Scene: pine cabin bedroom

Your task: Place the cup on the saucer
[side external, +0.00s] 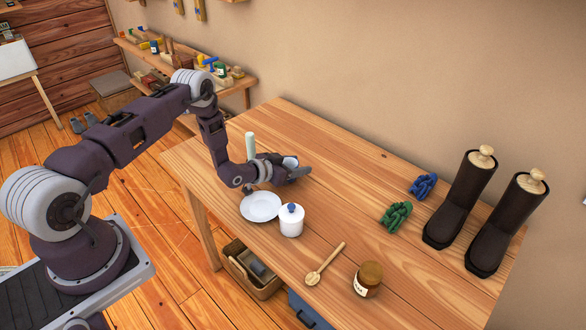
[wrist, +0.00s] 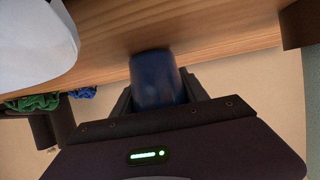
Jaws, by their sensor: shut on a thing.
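My gripper (side external: 296,168) is low over the table, behind and to the right of the saucer. It is shut on the cup (wrist: 154,80), which looks dark blue between the fingers in the wrist view. In the side view only a small pale and bluish part of the cup (side external: 290,161) shows past the gripper. I cannot tell whether the cup touches the table. The white saucer (side external: 259,207) lies flat and empty near the table's left front edge, apart from the cup.
A white lidded jar (side external: 291,224) with a blue knob stands close to the saucer's right. A pale green upright cylinder (side external: 250,146) stands behind my wrist. A wooden spoon (side external: 325,265), brown jar (side external: 367,279), green knot (side external: 396,215), blue knot (side external: 423,186) and boots (side external: 462,200) are farther right.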

